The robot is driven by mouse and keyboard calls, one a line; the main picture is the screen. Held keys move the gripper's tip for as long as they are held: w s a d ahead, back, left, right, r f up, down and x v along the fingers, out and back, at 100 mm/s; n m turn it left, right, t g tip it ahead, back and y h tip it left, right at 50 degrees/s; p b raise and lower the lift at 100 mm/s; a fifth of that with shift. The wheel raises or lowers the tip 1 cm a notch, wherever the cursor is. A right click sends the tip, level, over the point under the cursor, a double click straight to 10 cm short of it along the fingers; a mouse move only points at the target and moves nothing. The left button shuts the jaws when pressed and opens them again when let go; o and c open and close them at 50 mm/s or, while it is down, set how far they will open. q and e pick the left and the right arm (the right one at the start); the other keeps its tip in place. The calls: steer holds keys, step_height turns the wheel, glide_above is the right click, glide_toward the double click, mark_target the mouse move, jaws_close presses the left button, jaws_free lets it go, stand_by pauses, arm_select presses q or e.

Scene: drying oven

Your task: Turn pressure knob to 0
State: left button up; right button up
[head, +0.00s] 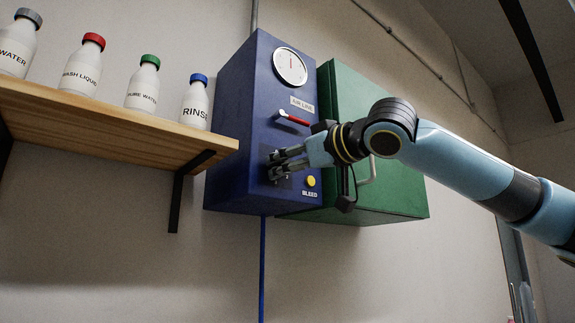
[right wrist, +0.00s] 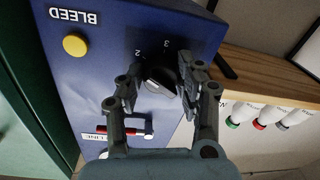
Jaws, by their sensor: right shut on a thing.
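My right gripper (head: 277,165) reaches in from the right to the lower front of the blue air line box (head: 236,130). In the right wrist view, my right gripper (right wrist: 158,82) has its two fingers on either side of the dark round pressure knob (right wrist: 160,86), shut on it. The numbers 2 and 3 show on the panel beside the knob; other marks are hidden by the fingers. In the head view the knob is mostly hidden behind the fingers. A round white gauge (head: 290,67) with a red needle pointing about straight up sits at the top of the box. My left gripper is not in view.
A red-handled lever (head: 292,118) sits above the gripper, under the AIR LINE label. A yellow BLEED button (head: 311,181) is just below right. A green cabinet (head: 350,95) stands at the right. A wooden shelf (head: 120,122) with several bottles is at the left.

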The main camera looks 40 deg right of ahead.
steer(key=shift+c, duration=1.3)
steer(key=shift+n, duration=0.3)
steer(key=n+p, duration=0.1)
steer(key=n, duration=0.4)
steer(key=shift+d+r, duration=0.1)
steer(key=shift+r, duration=0.05)
steer(key=n, duration=0.3)
steer(key=shift+n+g+p, duration=0.3)
steer(key=shift+p, duration=0.05)
steer(key=n, duration=0.3)
steer(key=shift+r+h, duration=0.1)
steer(key=shift+h, duration=0.2)
steer(key=n, duration=0.5)
steer(key=shift+n, duration=0.3)
steer(key=n, duration=0.5)
steer(key=shift+a+r+h+b, duration=0.1)
steer(key=shift+a+h+b, duration=0.1)
steer(key=shift+h+b, duration=0.15)
